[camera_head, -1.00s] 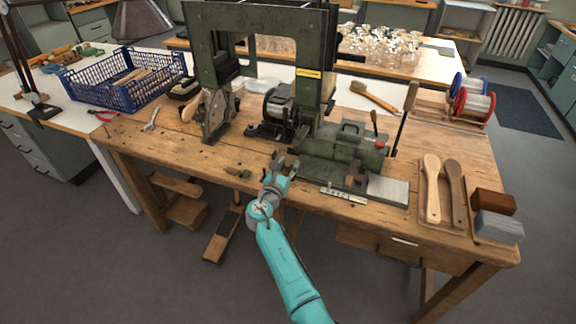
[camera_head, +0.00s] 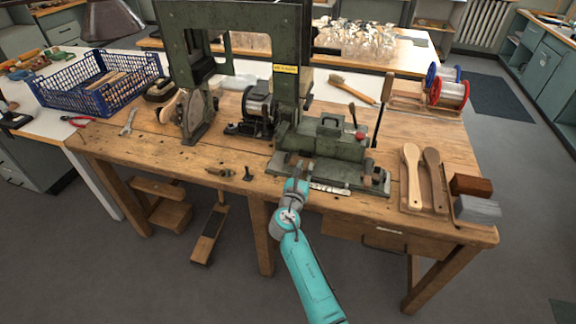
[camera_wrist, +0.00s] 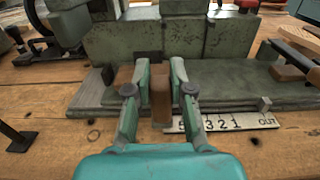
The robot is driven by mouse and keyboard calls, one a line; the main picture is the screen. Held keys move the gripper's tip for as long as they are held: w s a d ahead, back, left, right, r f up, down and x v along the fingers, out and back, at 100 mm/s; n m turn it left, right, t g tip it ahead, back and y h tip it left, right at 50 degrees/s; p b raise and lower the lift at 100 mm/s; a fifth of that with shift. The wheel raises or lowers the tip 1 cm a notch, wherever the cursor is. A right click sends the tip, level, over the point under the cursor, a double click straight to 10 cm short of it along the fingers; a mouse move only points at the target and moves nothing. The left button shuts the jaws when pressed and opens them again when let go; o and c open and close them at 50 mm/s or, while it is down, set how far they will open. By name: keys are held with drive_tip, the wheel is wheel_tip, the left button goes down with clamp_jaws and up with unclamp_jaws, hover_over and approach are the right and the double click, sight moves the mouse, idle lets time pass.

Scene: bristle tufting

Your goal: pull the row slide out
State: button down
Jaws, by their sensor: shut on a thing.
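The row slide (camera_wrist: 225,82) is a grey-green plate below the green machine body, low at the front of the machine on the bench. Its brown handle (camera_wrist: 160,95) sits between the fingers of my gripper (camera_wrist: 161,70), which is shut on it. In the head view my gripper (camera_head: 296,185) is at the bench's front edge, covering the handle. A white scale (camera_wrist: 228,122) marked with numbers and OUT runs along the front. A small metal tab (camera_wrist: 264,103) on the slide's front edge stands above OUT. Bare grey metal (camera_wrist: 90,88) shows at the slide's left.
A tray of wooden brush handles (camera_head: 424,180) and two blocks lie to the right. An upright lever (camera_head: 382,108) stands behind the slide's right end. Small dark fittings (camera_head: 249,174) stand on the bench left of my gripper. The blue crate (camera_head: 97,80) is far left.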

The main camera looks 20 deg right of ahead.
drive_tip(key=shift+s+d, duration=0.15)
drive_tip(key=shift+d, duration=0.15)
drive_tip(key=c, duration=1)
unclamp_jaws()
drive_tip(key=shift+s+a, duration=0.35)
drive_tip(key=shift+s, duration=0.05)
drive_tip(key=v, duration=1.1)
